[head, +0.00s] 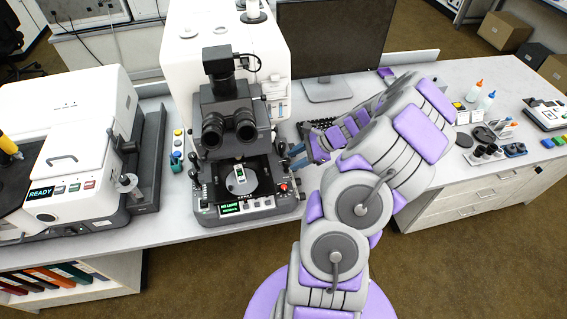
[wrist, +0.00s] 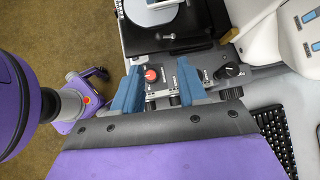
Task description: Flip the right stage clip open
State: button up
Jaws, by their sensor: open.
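The microscope (head: 236,130) stands on the bench in the head view. Its dark stage carries a light round plate with a slide (head: 239,176) on it. The stage clips are too small to tell apart in the head view. In the wrist view, part of the stage (wrist: 160,12) shows at the top, with a small silver pin-like part (wrist: 168,36) below it, which may be a clip. My gripper (wrist: 157,66) is open and empty, its blue fingers apart over the base's control panel. In the head view my gripper (head: 291,155) is just right of the stage.
A red button (wrist: 151,75) and black knobs (wrist: 230,70) lie near my fingers. A keyboard (wrist: 272,135) and a monitor (head: 333,40) are to the right. A white instrument (head: 75,150) stands at the left. The eyepieces (head: 228,130) overhang the stage.

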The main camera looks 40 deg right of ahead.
jog(key=v, duration=0.6)
jog(key=shift+s+d+r+p, duration=0.15)
jog(key=shift+d+r+p, duration=0.05)
jog(key=shift+p, duration=0.1)
